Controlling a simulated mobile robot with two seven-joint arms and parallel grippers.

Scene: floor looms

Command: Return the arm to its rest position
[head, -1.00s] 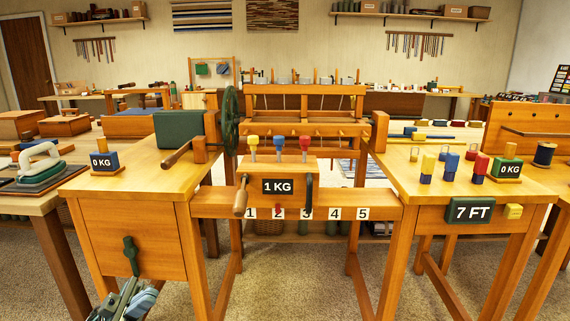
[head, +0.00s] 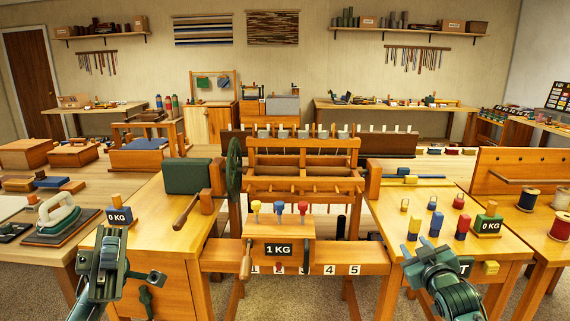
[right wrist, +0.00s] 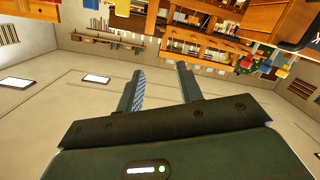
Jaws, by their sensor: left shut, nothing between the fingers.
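My left gripper (head: 110,242) is raised at the lower left of the head view, in front of the left wooden cabinet (head: 180,275). It is shut and empty, pointing upward. A green handle (head: 147,298) on the cabinet front shows just right of it, apart from it in the picture.
The wooden loom (head: 300,190) stands in the middle with a 1 KG box (head: 277,250) in front. A 0 KG block (head: 118,216) and an iron (head: 60,212) are at left. Pegs (head: 437,222) and a green 0 KG block (head: 488,225) are on the right table.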

